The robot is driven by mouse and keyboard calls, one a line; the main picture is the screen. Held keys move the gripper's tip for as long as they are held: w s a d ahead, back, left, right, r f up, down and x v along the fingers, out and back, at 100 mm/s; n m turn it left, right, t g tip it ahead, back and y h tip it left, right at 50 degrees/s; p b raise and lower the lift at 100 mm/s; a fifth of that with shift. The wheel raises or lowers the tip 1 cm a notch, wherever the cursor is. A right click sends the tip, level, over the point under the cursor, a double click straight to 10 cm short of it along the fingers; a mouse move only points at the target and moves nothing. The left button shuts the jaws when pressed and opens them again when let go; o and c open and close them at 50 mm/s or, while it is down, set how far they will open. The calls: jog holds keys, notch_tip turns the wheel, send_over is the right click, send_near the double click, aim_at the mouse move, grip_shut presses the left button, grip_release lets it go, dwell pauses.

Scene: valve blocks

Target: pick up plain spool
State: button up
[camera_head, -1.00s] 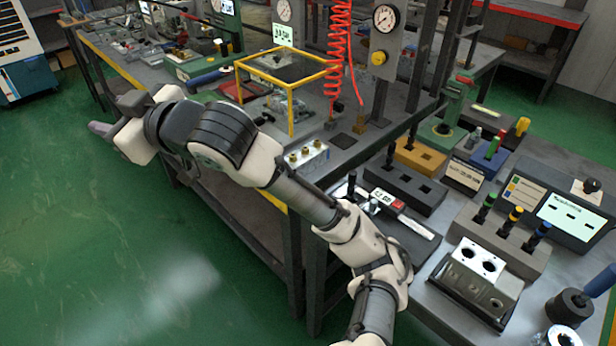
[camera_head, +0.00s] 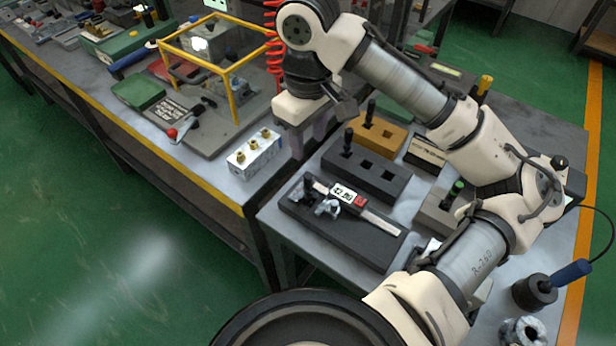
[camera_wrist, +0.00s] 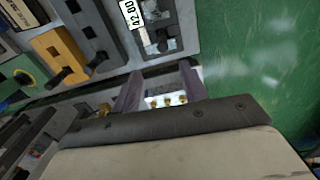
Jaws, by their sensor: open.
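I cannot make out a thing that is surely the plain spool in either view. My gripper (camera_head: 309,138) points down above the near bench edge in the head view, its two dark fingers apart and empty. In the wrist view its fingers (camera_wrist: 160,70) stand on either side of a silver valve block with brass fittings (camera_wrist: 168,98), which lies beyond them. The same valve block (camera_head: 254,156) sits left of the gripper on the left bench in the head view. My arm covers part of the right bench.
A yellow-framed guard (camera_head: 232,85) stands at the left. A black cylinder (camera_head: 534,291) is at right. Green floor is clear at left.

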aim_at(308, 175)
jog(key=f, duration=0.6)
jog(key=shift+s+f, duration=0.2)
jog(key=shift+s, duration=0.05)
jog(key=shift+s+a+f+p, duration=0.1)
jog(key=shift+f+p, duration=0.7)
jog(key=shift+f, duration=2.45)
grip_shut()
